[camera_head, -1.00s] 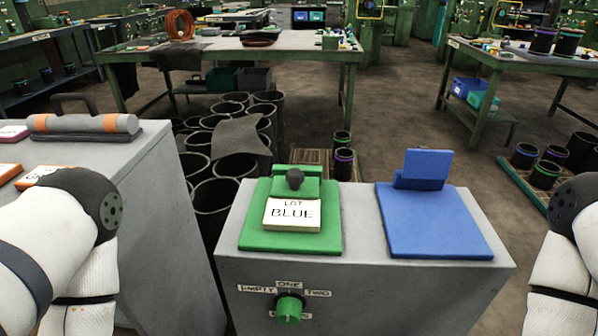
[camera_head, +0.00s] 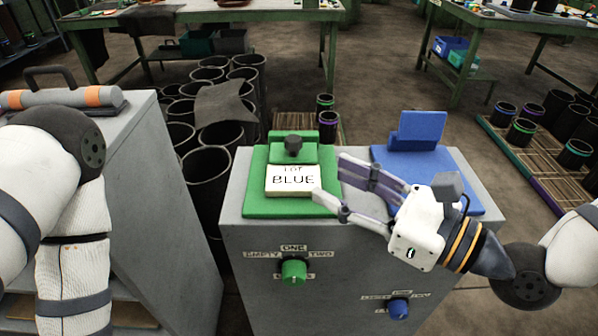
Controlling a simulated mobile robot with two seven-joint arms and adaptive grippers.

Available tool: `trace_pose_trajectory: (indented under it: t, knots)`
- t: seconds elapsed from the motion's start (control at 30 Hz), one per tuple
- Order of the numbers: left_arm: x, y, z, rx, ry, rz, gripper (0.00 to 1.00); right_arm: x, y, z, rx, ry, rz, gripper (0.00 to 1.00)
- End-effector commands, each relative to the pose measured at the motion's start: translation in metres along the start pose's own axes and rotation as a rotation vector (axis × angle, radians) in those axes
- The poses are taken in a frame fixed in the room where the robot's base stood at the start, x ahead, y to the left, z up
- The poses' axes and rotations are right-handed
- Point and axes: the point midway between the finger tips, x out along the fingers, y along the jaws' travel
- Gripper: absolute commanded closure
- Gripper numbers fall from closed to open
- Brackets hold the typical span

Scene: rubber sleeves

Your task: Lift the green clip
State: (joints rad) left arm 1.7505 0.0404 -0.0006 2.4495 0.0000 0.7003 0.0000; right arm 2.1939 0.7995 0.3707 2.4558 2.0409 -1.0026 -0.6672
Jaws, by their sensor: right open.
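The green clip (camera_head: 310,154) sits at the back of a green board (camera_head: 262,207) and has a dark round knob (camera_head: 293,143) on it. A cream card (camera_head: 292,181) reading "LOT BLUE" lies on the board with its back edge at the clip. My right gripper (camera_head: 331,178) is open and empty. It points left, its fingertips by the right edges of the card and board, to the right of and nearer than the clip. My left arm shows at the left, but its gripper is out of view.
The boards stand on a grey cabinet (camera_head: 345,240). A blue board (camera_head: 461,187) with a raised blue clip (camera_head: 417,130) is at the right, partly behind my right gripper. A green dial (camera_head: 294,271) and a blue dial (camera_head: 398,308) are on the front. Another grey cabinet (camera_head: 150,200) stands left.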

Motion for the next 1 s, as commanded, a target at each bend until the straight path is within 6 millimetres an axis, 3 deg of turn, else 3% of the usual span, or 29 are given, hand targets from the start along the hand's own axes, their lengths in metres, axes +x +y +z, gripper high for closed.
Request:
trace_pose_trajectory:
  t: [0.1,0.2,0.5,0.63,0.8,1.0]
  knots:
    - [0.0,0.0,0.001,0.0,-0.002,0.0,0.6,0.0,-0.022,0.005,0.044,-0.017,-0.092,0.58]
    - [0.0,0.0,0.001,0.001,-0.003,0.001,0.6,0.01,-0.026,0.005,0.05,-0.017,-0.104,0.58]
    - [0.008,0.0,0.007,0.0,-0.031,-0.001,0.6,0.084,-0.033,0.002,0.054,-0.014,-0.1,0.58]
    - [0.013,0.0,0.012,0.0,-0.049,-0.001,0.6,0.107,-0.035,0.002,0.054,-0.013,-0.101,0.58]
    - [0.015,0.0,0.013,0.0,-0.055,-0.002,0.6,0.119,-0.036,0.005,0.052,-0.016,-0.102,0.58]
    - [0.014,0.0,0.013,0.0,-0.052,-0.001,0.6,0.119,-0.036,0.007,0.05,-0.018,-0.102,0.58]
